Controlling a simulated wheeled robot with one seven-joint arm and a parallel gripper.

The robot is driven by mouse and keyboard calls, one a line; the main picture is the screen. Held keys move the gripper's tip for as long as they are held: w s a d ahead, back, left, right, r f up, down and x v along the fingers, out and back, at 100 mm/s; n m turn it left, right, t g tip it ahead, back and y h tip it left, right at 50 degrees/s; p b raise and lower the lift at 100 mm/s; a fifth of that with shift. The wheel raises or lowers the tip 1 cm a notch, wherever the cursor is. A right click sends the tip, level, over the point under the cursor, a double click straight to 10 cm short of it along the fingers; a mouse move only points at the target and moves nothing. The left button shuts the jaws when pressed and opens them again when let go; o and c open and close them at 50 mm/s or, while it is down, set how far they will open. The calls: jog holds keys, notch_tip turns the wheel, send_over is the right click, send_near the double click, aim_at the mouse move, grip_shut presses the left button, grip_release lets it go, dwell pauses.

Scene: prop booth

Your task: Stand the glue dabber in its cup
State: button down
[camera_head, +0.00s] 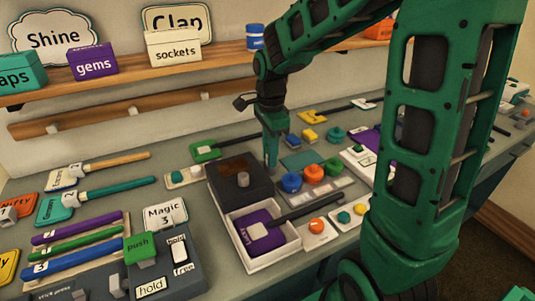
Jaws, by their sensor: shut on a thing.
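My gripper (271,163) points down beside the back right edge of a dark open-topped box. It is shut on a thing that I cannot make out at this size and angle. I cannot pick out the glue dabber for certain. Round blue (291,183), red (314,174) and green (333,167) pots stand in a row just right of my gripper. Whether one of them is the dabber's cup, I cannot tell.
The dark box (227,168) has a grey knob (243,180) inside. A white tray (276,255) in front holds a purple clapper-like board (258,232). Labelled paddles and sticks fill the left. A shelf (120,74) with boxes runs behind. My arm hides part of the right.

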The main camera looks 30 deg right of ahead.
jog(key=c, duration=1.3)
grip_release()
jog(key=shift+c, duration=0.2)
jog(key=shift+r, duration=4)
